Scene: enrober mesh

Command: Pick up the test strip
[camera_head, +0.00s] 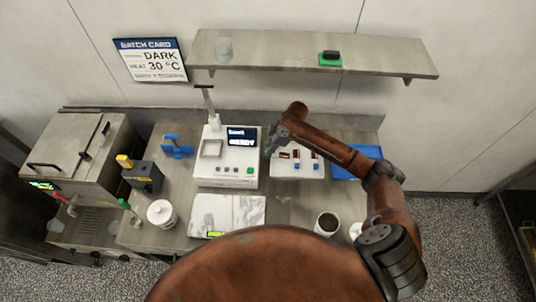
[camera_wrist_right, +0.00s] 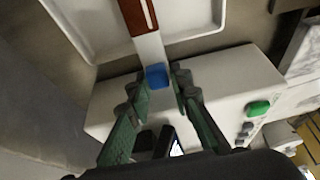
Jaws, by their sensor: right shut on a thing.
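A test strip (camera_wrist_right: 151,47) shows in the right wrist view as a white strip with a brown upper part and a blue tab (camera_wrist_right: 157,76) at its near end. My right gripper (camera_wrist_right: 160,82) is shut on the blue tab, one green finger on each side. The strip's far end runs out of that view, over the white tray (camera_wrist_right: 80,30). In the head view my right gripper (camera_head: 275,142) is between the white machine and the tray (camera_head: 305,176), where other brown strips with blue tabs (camera_head: 315,166) show. The held strip is hard to make out there. My left gripper is not in view.
The white machine (camera_head: 240,172) with a lit display stands left of the tray. A blue object (camera_head: 347,168) lies right of it, partly behind my arm. A marble slab (camera_head: 228,215) and a dark-filled cup (camera_head: 327,223) are near the front. A shelf (camera_head: 280,50) hangs above.

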